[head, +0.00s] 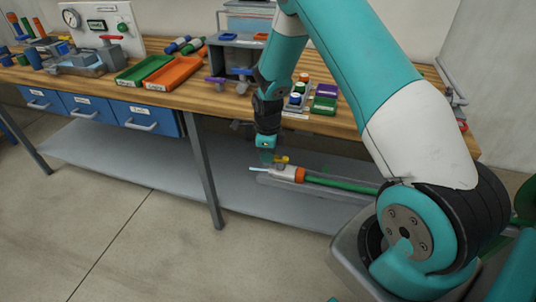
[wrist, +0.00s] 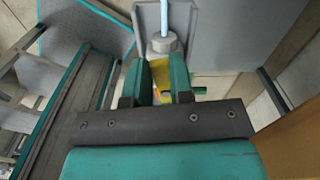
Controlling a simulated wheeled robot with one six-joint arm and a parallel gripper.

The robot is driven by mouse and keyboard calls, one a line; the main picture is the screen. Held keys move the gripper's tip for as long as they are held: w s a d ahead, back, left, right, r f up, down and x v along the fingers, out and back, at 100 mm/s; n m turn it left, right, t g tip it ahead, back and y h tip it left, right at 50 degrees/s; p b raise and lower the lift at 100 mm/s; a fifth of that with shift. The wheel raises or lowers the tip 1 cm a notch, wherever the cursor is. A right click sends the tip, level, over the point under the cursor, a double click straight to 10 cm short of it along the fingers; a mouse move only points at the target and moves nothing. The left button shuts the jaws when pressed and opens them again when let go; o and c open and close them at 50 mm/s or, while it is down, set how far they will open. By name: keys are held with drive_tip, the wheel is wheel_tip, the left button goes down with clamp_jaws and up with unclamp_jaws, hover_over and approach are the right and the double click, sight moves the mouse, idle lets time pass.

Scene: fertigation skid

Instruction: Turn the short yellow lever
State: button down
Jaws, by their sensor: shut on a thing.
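The short yellow lever (head: 282,159) sits on top of a grey valve body (head: 285,173) low at the bench's lower shelf. A pale tube (head: 258,169) leaves the valve on the left, and an orange collar (head: 300,175) with a green hose (head: 342,184) on the right. My gripper (head: 268,158) points down at the lever. In the wrist view the teal fingers (wrist: 160,88) stand on both sides of the yellow lever (wrist: 160,70), shut on it. Much of the lever is hidden by the fingers.
The wooden bench top (head: 215,75) hangs above and behind the valve, with a green tray (head: 143,70) and an orange tray (head: 174,73) on it. A grey bench leg (head: 206,170) stands left of the valve. The lower shelf (head: 130,160) is bare on the left.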

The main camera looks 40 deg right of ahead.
drive_tip(key=shift+w+d+m, duration=0.25)
drive_tip(key=shift+m, duration=0.55)
drive_tip(key=shift+r, duration=0.1)
drive_tip(key=c, duration=1)
unclamp_jaws()
wheel_tip(320, 180, up, 17)
drive_tip(key=shift+r, duration=0.15)
